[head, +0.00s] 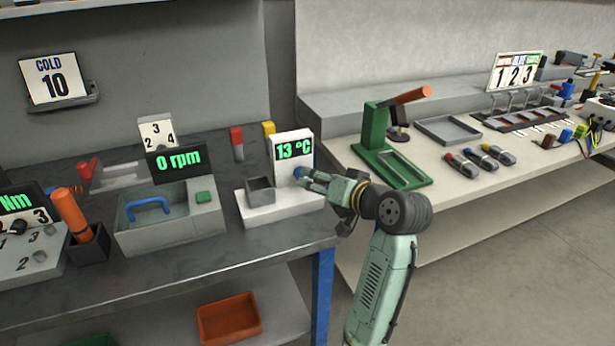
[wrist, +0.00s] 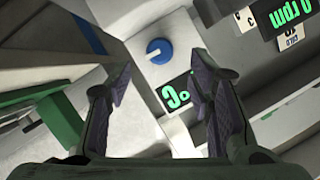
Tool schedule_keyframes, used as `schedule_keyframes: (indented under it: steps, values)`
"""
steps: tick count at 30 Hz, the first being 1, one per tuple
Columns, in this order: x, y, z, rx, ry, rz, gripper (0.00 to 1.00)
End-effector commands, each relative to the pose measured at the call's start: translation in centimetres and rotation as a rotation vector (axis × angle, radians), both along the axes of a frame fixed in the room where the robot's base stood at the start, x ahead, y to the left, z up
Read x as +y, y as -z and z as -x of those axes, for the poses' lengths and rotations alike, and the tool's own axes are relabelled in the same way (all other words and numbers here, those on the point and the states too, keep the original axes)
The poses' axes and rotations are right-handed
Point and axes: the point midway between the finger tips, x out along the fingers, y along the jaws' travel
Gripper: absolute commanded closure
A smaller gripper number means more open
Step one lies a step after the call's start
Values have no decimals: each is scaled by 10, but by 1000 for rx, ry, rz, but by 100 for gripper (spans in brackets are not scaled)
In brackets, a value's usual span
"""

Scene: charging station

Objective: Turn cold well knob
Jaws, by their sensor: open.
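The cold well (head: 283,199) is a white unit near the right end of the dark bench, with a grey square well (head: 261,189) and an upright panel reading 13 °C (head: 293,149). Its blue round knob (head: 298,172) is partly covered by my gripper (head: 306,178) in the head view. In the wrist view the blue knob (wrist: 159,50) has a light pointer mark and lies beyond the fingertips, between their lines. My gripper (wrist: 157,82) is open and empty, its two fingers apart. No contact with the knob shows. A sign reading COLD 10 (head: 49,80) is on the wall.
A box with a 0 rpm display (head: 179,161) and a blue handle stands left of the cold well. A green press with an orange handle (head: 385,145) stands on the pale bench right of my gripper. An orange bin (head: 229,316) sits on the lower shelf.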

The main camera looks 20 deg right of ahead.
Motion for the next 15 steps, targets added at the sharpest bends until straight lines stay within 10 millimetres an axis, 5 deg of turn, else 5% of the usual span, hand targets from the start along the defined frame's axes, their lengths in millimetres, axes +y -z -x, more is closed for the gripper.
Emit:
schedule_keyframes:
  steps: [6,15]
  values:
    - [9,12,-35,2,-2,-3,52]
    - [13,19,-51,1,-1,-1,52]
